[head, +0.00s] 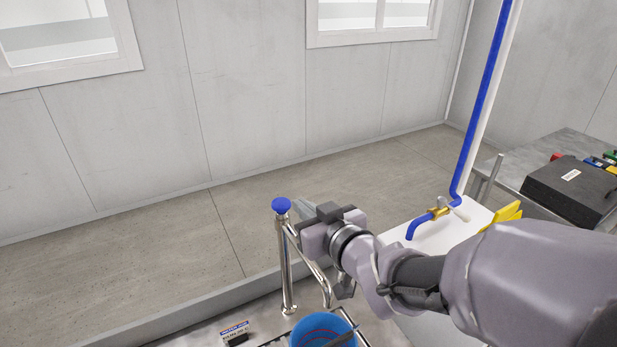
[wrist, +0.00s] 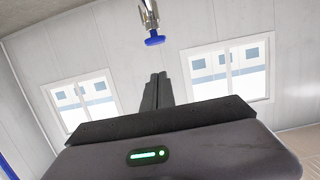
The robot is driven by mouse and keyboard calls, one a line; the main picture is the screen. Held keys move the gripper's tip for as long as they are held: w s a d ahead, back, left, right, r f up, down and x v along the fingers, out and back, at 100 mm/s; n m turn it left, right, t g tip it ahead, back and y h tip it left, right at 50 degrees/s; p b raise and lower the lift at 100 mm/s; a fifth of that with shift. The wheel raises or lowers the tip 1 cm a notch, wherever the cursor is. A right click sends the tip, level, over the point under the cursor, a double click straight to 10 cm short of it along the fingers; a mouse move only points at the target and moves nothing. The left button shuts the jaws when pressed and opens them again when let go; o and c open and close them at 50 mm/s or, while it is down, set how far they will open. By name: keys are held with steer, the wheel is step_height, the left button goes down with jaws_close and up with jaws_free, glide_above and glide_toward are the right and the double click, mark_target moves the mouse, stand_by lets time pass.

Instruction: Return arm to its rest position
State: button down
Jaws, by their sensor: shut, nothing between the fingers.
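My gripper (head: 304,209) is at the end of my arm, which reaches in from the lower right in the head view. Its fingers point left, just beside the blue-capped metal post (head: 284,255), and look apart from it. In the wrist view my gripper (wrist: 160,78) shows two dark fingers pressed together with nothing between them. The blue cap (wrist: 155,40) hangs from the top of that picture, beyond the fingertips.
A blue pipe with a brass valve (head: 441,212) rises at the right. A grey table (head: 531,152) bears a black case (head: 570,190). The floor at left (head: 110,255) is clear.

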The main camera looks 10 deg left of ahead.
steer(key=shift+s, duration=0.15)
steer(key=shift+d, duration=0.1)
steer(key=s+d+f+m+g+h+b, duration=0.1)
steer(key=s+d+f+m+h+b, duration=0.2)
steer(key=d, duration=0.5)
steer(key=s+d+f+m+h+b, duration=0.1)
steer(key=s+d+m+h+b, duration=0.25)
steer(key=d, duration=0.55)
steer(key=s+f+m+g, duration=0.2)
steer(key=s+f, duration=0.1)
steer(key=s, duration=0.5)
steer(key=s+d+f+m+g, duration=0.1)
steer(key=s+f+m+g, duration=0.2)
steer(key=s, duration=0.5)
steer(key=shift+s+h+b, duration=0.35)
steer(key=shift+s, duration=0.05)
